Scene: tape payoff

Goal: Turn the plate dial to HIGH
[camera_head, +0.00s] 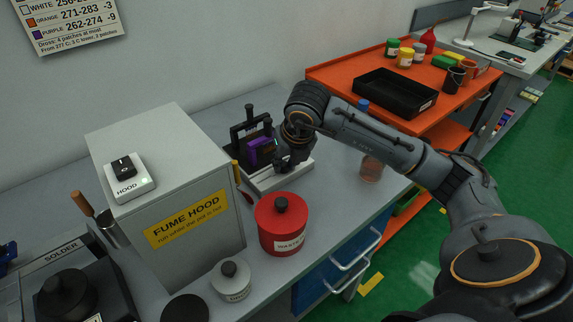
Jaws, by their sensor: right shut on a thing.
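My right gripper (284,167) reaches in from the right and points down at the white-topped plate (267,184) on the grey bench. Its fingers are shut at the plate's upper surface, on what appears to be the plate dial. The dial itself is hidden by the fingers, so its setting cannot be read. A purple block (262,150) in a black clamp frame (249,125) stands just left of the gripper. My left gripper is not in view.
A grey fume hood (185,150) with a switch box (128,177) stands left of the plate. A red waste can (281,225) stands close in front. A small amber jar (371,168) is to the right. An orange cart (340,72) holds a black tray (396,92).

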